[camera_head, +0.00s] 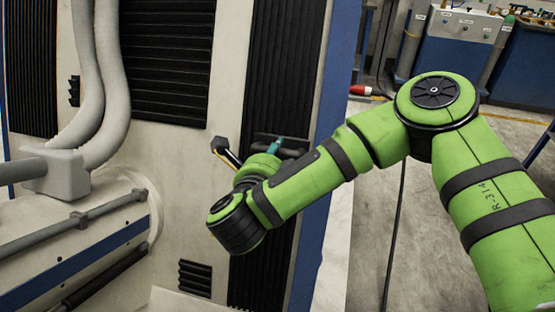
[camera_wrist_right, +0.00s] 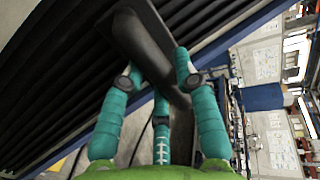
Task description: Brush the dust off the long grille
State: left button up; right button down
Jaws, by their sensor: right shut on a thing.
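The long grille (camera_head: 285,60) is a tall dark ribbed strip on the pale cabinet, beside a blue edge. My right arm crosses in front of its lower part. My right gripper (camera_head: 276,147) has teal fingers, mostly hidden behind my arm, close in front of the grille. In the right wrist view the gripper (camera_wrist_right: 158,60) is shut on a dark elongated brush (camera_wrist_right: 150,50), with the grille (camera_wrist_right: 45,65) just behind it at the left. The brush also shows as a dark bar in the head view (camera_head: 292,152). Its bristles and any grille contact cannot be made out. No dust is clearly visible.
A wider dark grille (camera_head: 168,55) is left of the long one. A black-and-yellow bar (camera_head: 226,153) juts out beside my wrist. Thick grey hoses (camera_head: 110,90) and a horizontal pipe (camera_head: 60,235) stand at the left. Open floor (camera_head: 375,230) lies right, with a dark cable.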

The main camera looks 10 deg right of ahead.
jog(key=shift+s+d+f+b, duration=0.1)
jog(key=shift+s+d+b, duration=0.15)
jog(key=shift+d+b, duration=0.35)
jog(key=shift+s+d+b, duration=0.25)
jog(key=shift+d, duration=0.5)
jog(key=shift+s+d, duration=0.3)
jog(key=shift+d, duration=0.2)
jog(key=shift+s+a+r+b, duration=0.35)
jog(key=shift+s+r+b, duration=0.25)
jog(key=shift+s, duration=0.2)
jog(key=shift+s+a+r+b, duration=0.35)
jog(key=shift+s+r+b, duration=0.1)
jog(key=shift+s+b, duration=0.3)
jog(key=shift+s+a+r+b, duration=0.35)
jog(key=shift+s+r+b, duration=0.2)
jog(key=shift+s, duration=0.3)
